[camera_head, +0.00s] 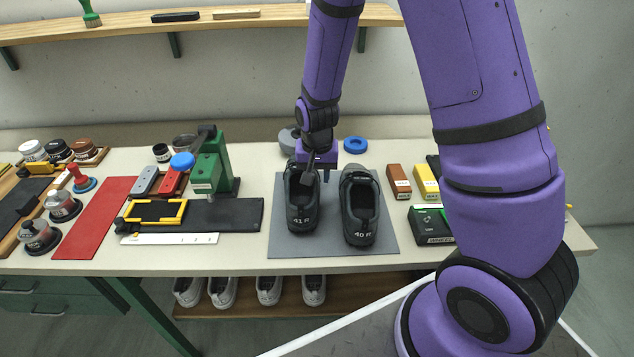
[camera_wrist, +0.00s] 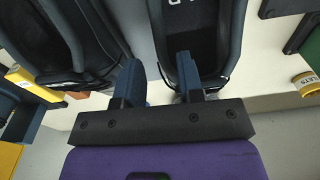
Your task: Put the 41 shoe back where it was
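The black shoe marked 41 (camera_head: 302,214) sits on the left part of a grey mat (camera_head: 340,249), its marked end toward the front edge. A similar black shoe marked 40 R (camera_head: 361,213) sits to its right, a small gap between them. My gripper (camera_head: 318,172) is low at the far end of the 41 shoe, near its right side. In the wrist view, my open gripper (camera_wrist: 158,88) has one finger over the 41 shoe (camera_wrist: 222,45) and the other over the gap beside the 40 R shoe (camera_wrist: 75,45). I cannot tell whether the fingers touch the shoe.
Left of the mat are a black board (camera_head: 235,215) with a green press (camera_head: 215,165) and a red mat (camera_head: 97,218). A blue ring (camera_head: 355,145) lies behind. Several shoes (camera_head: 268,290) sit on the lower shelf.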

